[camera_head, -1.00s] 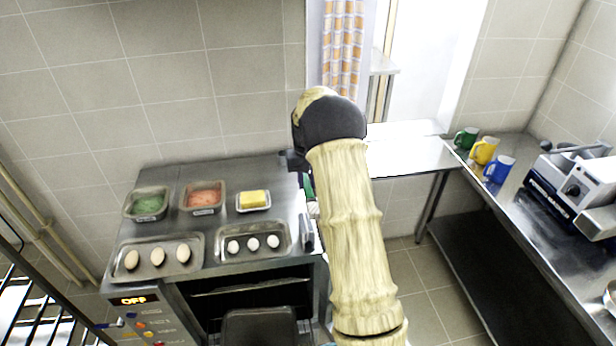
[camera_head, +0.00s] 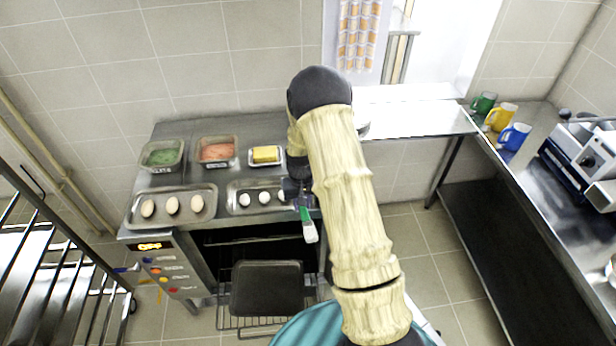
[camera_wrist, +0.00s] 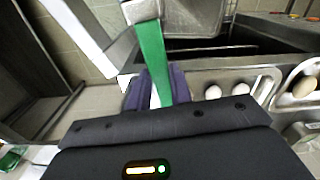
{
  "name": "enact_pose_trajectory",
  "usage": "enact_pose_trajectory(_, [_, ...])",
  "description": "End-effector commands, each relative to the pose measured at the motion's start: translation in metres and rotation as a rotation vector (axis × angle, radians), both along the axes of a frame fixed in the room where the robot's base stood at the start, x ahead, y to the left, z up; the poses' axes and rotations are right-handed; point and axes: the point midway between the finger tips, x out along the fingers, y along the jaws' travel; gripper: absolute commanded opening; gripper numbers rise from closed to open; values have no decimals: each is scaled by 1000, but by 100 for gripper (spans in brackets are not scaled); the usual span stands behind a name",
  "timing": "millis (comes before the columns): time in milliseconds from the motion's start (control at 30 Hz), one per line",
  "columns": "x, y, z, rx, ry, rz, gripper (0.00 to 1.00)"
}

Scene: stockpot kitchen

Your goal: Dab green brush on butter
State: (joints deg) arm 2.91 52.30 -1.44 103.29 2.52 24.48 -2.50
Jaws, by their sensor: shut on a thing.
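The butter (camera_head: 265,154), a yellow block, lies in a small metal tray (camera_head: 281,163) at the back right of the oven top. My gripper (camera_head: 302,193) is shut on the green brush (camera_head: 304,214), which hangs with its pale end down at the right front of the oven top. The gripper is in front of and to the right of the butter, apart from it. In the wrist view, the gripper fingers (camera_wrist: 154,88) close around the green handle (camera_wrist: 153,57). The butter cannot be made out in the wrist view.
Trays with green (camera_head: 162,155) and red (camera_head: 217,151) contents stand left of the butter. In front are trays of brown eggs (camera_head: 172,206) and white eggs (camera_head: 245,199). Mugs (camera_head: 501,117) stand on the right counter.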

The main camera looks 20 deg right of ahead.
Motion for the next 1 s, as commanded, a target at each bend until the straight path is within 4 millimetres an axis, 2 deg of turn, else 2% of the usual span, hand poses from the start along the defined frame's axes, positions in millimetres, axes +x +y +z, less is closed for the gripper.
enact_pose_trajectory(33, [-12, 8, -12, 0, 6, 13, 0])
enact_pose_trajectory(200, [-46, 26, -56, 1, 6, 46, 0])
enact_pose_trajectory(400, [-58, 32, -102, 2, 0, 58, 0])
enact_pose_trajectory(600, [-61, 35, -146, 2, -1, 63, 0])
enact_pose_trajectory(800, [-60, 37, -170, 2, -2, 68, 0])
enact_pose_trajectory(1000, [-60, 35, -171, 2, -1, 65, 0])
